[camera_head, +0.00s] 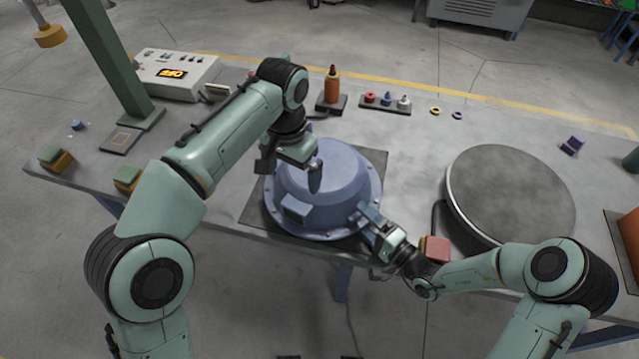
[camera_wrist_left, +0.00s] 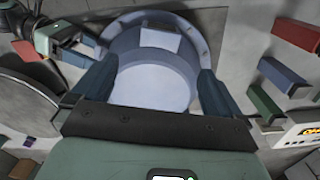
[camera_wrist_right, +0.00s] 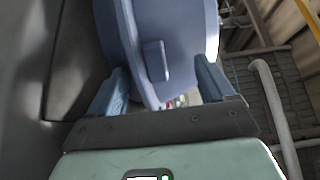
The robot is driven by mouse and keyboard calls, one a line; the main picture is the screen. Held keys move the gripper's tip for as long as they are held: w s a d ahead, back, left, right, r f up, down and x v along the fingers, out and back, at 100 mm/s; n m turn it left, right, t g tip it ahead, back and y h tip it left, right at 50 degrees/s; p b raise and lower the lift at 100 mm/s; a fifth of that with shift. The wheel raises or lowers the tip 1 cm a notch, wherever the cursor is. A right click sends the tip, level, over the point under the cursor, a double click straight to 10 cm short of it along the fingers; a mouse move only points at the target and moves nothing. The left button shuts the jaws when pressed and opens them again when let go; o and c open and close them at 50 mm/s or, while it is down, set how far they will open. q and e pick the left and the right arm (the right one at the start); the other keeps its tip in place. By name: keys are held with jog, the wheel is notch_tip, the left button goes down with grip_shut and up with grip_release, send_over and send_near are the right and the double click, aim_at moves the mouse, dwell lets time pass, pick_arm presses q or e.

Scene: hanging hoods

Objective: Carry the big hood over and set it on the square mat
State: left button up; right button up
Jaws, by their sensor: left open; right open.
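The big hood (camera_head: 325,180) is a blue-grey dome with a bolted flange and a small box on its near side. It sits upright on the dark square mat (camera_head: 377,160), whose corners show around it. My left gripper (camera_head: 291,174) is open above the hood's left part; in the left wrist view the hood (camera_wrist_left: 155,82) lies beyond and between the parted fingers. My right gripper (camera_head: 370,226) is open at the hood's near right rim. In the right wrist view the flange of the hood (camera_wrist_right: 129,45) runs between its fingers; contact cannot be told.
A round grey disc (camera_head: 510,190) stands right of the hood, with a red block (camera_head: 436,249) between. A green post (camera_head: 112,60) rises at left.

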aim_at(350, 192)
notch_tip(350, 192, up, 10)
dwell(0.4)
jog(key=shift+f, duration=0.1)
pick_arm(q)
jog(key=c, duration=0.5)
jog(key=shift+s+a+b, duration=0.3)
jog(key=shift+s+b, duration=0.2)
jog(key=shift+s, duration=0.2)
jog(key=shift+s+a+b, duration=0.3)
jog(key=shift+s+b, duration=0.15)
jog(key=shift+s, duration=0.25)
jog(key=shift+s+a+b, duration=0.3)
jog(key=shift+s+b, duration=0.2)
jog(key=shift+s, duration=0.2)
pick_arm(e)
jog(key=shift+s+f, duration=0.15)
jog(key=shift+f, duration=0.75)
jog(key=shift+s+f, duration=0.15)
jog(key=shift+f, duration=0.7)
pick_arm(q)
jog(key=shift+r, duration=0.15)
pick_arm(e)
jog(key=shift+r, duration=0.2)
